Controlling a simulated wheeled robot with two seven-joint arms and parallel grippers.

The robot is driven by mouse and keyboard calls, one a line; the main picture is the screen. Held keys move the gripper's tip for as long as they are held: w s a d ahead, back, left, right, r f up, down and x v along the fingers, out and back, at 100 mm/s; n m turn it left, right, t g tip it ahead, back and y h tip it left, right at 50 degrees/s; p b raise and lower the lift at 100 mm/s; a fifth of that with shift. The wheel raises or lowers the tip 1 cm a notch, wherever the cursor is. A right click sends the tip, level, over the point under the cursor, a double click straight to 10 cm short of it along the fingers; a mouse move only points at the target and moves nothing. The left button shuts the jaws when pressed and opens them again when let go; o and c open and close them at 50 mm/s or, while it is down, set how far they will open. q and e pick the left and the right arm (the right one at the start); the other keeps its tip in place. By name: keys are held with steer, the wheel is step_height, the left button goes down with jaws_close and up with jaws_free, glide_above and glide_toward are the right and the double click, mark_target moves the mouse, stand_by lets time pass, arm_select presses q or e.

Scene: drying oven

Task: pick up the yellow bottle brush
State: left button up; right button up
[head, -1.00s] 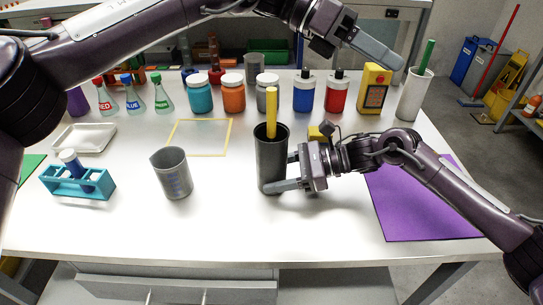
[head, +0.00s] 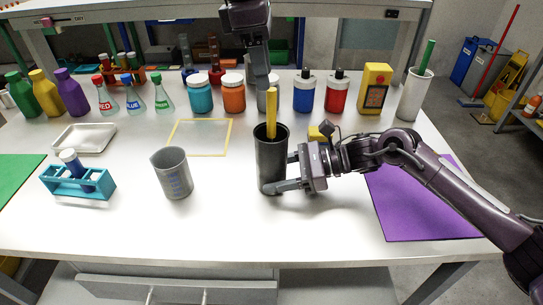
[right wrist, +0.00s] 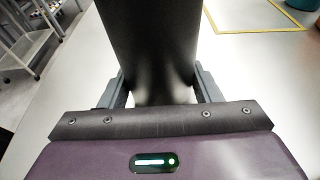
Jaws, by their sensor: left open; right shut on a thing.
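The yellow bottle brush (head: 271,108) stands upright in a dark cylindrical holder (head: 271,162) on the table; only its yellow upper part shows, the rest is hidden inside. My right gripper (head: 279,186) is shut on the dark holder low on its side. In the right wrist view the holder (right wrist: 150,45) stands between the two fingers. My left gripper (head: 261,75) hangs just above and slightly left of the brush's top, pointing down. It is open and empty; its fingers overlap in the head view, and it looks apart from the brush.
A grey beaker (head: 172,174) and a blue tube rack (head: 78,182) stand to the left. Several jars and bottles line the back, including an orange jar (head: 233,98). A purple mat (head: 425,215) lies right. A white holder with a green brush (head: 414,95) stands at the right back.

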arm_select(q)
glide_toward(273, 136)
steer(key=f, duration=0.1)
steer(key=d+f, duration=0.1)
steer(key=f, duration=0.1)
steer(key=w+f, duration=0.1)
steer(key=f, duration=0.1)
steer(key=shift+d+f, duration=0.15)
steer(key=shift+d, duration=0.05)
steer(key=shift+c, duration=0.3)
jaws_close()
